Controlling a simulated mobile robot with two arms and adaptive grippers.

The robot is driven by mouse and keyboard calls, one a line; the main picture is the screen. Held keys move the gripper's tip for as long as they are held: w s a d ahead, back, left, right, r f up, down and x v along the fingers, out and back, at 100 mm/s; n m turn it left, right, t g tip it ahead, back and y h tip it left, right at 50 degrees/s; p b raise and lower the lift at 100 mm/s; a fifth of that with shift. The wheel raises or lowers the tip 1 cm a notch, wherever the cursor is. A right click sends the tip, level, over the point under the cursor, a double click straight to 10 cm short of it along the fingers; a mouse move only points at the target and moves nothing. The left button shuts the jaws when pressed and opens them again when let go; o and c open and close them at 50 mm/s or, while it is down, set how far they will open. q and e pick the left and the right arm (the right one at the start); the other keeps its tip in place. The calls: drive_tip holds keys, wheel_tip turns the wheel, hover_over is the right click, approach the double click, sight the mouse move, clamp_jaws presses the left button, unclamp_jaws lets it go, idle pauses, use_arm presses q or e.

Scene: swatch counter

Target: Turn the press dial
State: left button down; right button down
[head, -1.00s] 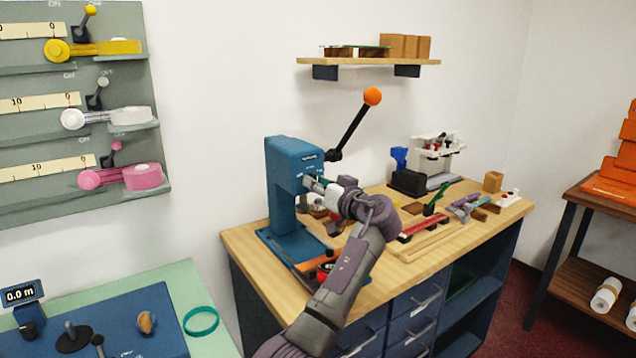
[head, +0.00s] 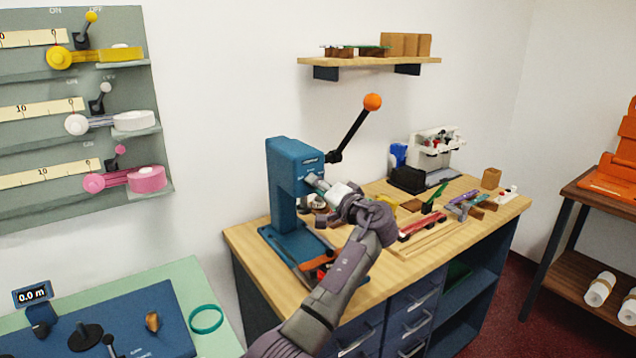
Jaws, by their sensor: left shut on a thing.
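The blue press (head: 287,190) stands upright at the left end of the wooden workbench (head: 245,238), with a black lever and an orange ball (head: 372,102) raised to the right. My left arm comes up from the bottom of the head view. My left gripper (head: 316,182) is at the upper front of the press and is shut on the press dial there. The fingers hide the dial, so I cannot tell which way it points. My right gripper is not in view.
Several small tools and a red bar (head: 422,229) lie on the bench right of my arm. A white rack (head: 437,150) stands at the back. A wall shelf (head: 370,63) hangs above. A dark panel (head: 125,330) is at lower left.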

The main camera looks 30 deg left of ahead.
use_arm(q)
drive_tip(key=shift+f+m, duration=0.1)
drive_tip(key=shift+m, duration=0.2)
drive_tip(key=c, duration=0.8)
unclamp_jaws()
drive_tip(key=shift+c, duration=0.2)
drive_tip(key=v, duration=1.2)
